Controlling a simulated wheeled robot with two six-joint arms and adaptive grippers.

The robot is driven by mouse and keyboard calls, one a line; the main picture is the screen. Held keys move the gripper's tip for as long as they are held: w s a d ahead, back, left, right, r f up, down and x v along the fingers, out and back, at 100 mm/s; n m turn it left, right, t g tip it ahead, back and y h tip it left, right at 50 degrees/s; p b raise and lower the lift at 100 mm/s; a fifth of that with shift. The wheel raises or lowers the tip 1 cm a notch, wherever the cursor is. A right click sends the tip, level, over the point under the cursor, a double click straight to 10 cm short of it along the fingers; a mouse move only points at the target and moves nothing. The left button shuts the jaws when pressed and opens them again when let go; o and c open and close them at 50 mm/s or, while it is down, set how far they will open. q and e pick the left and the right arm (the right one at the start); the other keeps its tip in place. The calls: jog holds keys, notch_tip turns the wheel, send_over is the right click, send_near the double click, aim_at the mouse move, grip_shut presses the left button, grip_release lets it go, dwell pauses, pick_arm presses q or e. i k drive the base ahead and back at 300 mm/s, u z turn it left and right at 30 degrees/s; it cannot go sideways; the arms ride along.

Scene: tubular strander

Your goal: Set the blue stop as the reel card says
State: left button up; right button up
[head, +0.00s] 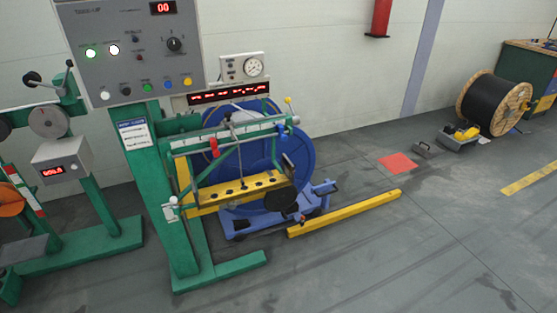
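A white card with a blue header (134,134) is fixed to the green post; its text is too small to read. A white scale rail (240,133) runs across the green frame right of the post. A red stop (214,146) sits left of the rail's middle. A small dark blue piece (281,129), possibly the blue stop, sits near the rail's right end; its exact setting cannot be read. A large blue reel (305,152) stands behind the frame. Neither of my grippers is in view.
A control panel (130,55) with lamps and buttons hangs above the post. A yellow bar (345,213) lies on the floor in front of a blue wheeled carriage (310,203). A wooden cable drum (495,102) stands at far right. The right foreground floor is clear.

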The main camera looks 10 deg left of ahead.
aim_at(280, 128)
jog(key=u, duration=0.9)
jog(key=k, duration=0.15)
jog(key=z, duration=1.9)
jog(key=i, duration=1.15)
jog(key=u, duration=0.1)
